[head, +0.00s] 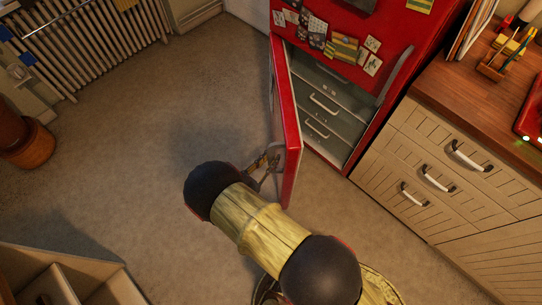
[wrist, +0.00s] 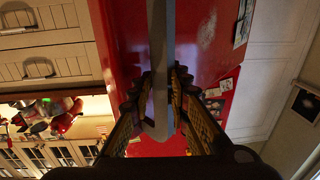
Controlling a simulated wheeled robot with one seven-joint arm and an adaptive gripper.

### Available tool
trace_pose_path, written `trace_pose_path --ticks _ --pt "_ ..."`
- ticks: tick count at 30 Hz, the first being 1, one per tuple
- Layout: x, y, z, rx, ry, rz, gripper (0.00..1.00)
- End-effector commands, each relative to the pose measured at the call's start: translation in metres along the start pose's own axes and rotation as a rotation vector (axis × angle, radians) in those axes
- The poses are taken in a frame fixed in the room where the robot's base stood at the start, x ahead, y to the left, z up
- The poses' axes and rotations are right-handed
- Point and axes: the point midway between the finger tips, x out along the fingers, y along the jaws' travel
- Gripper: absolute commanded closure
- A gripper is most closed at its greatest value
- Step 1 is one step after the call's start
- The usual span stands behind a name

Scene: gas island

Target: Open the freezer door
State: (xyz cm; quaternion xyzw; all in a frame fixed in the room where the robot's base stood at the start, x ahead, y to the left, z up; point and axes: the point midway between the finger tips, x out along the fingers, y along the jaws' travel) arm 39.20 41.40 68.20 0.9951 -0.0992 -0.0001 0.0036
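The red fridge's lower door, the freezer door (head: 291,135), stands wide open, swung out toward me and seen nearly edge-on. Grey freezer drawers (head: 325,103) with pale handles show inside. My gripper (head: 268,163) is at the door's outer face, near its free edge, partly hidden behind my wrist. In the wrist view, the grey freezer door handle (wrist: 160,45) runs between the two fingers of my gripper (wrist: 160,85), which are closed in on it from both sides. The red door face (wrist: 205,45) lies behind the handle.
A wooden-topped cabinet (head: 440,175) with drawers stands right of the fridge. A radiator (head: 90,45) and a terracotta pot (head: 28,145) are at the left. An open shelf box (head: 70,280) is at the lower left. The carpet (head: 150,120) between is clear.

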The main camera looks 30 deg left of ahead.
Motion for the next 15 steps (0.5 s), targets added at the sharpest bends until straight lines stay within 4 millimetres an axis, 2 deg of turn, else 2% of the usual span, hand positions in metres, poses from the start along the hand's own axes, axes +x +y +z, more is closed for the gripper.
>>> trace_pose_path --ticks 7,15 --pt "0.0004 -0.0015 -0.0002 0.003 -0.001 -0.001 0.7" --pt "0.0008 -0.0029 -0.0015 0.006 -0.001 -0.002 0.7"
